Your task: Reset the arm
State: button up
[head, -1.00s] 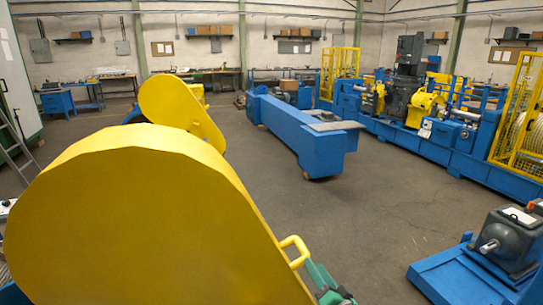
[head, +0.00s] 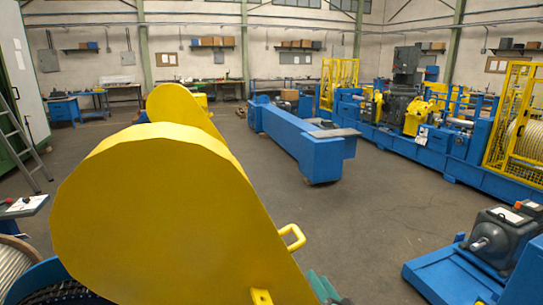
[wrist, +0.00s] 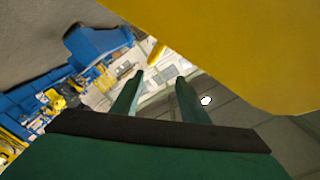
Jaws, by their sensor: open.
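My gripper (wrist: 160,77) has two green fingers that stand apart with nothing between them in the wrist view. In the head view only a small green part of my arm (head: 322,288) shows at the bottom edge, right of a large yellow guard (head: 150,215). The guard has a yellow loop handle (head: 292,238) on its right side. A large yellow surface (wrist: 240,45) also fills the upper right of the wrist view, near the fingers. I cannot tell how far it is from them.
A second yellow guard (head: 180,105) stands behind the first. A long blue machine bed (head: 300,140) lies beyond. A grey motor (head: 500,238) on a blue base (head: 440,278) is at the lower right. A ladder (head: 25,140) leans at the left. The middle floor is open.

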jog(key=s+a+f+m+g+h, duration=0.1)
jog(key=s+a+f+h, duration=0.35)
jog(key=s+f, duration=0.85)
jog(key=s+a+f+g+h, duration=0.1)
jog(key=s+a+f, duration=0.25)
jog(key=s, duration=0.25)
jog(key=s+a+f, duration=0.2)
jog(key=s+f, duration=0.2)
jog(key=s, duration=0.2)
jog(key=s+a+r+n+h, duration=0.1)
jog(key=s+a+r+n, duration=0.15)
jog(key=s, duration=1.35)
jog(key=s+a+r+n, duration=0.3)
jog(key=s+r, duration=0.6)
jog(key=s, duration=0.3)
jog(key=shift+r+y, duration=0.2)
jog(key=shift+y, duration=0.25)
jog(key=shift+s, duration=0.1)
jog(key=shift+c, duration=1.1)
jog(key=shift+n, duration=0.25)
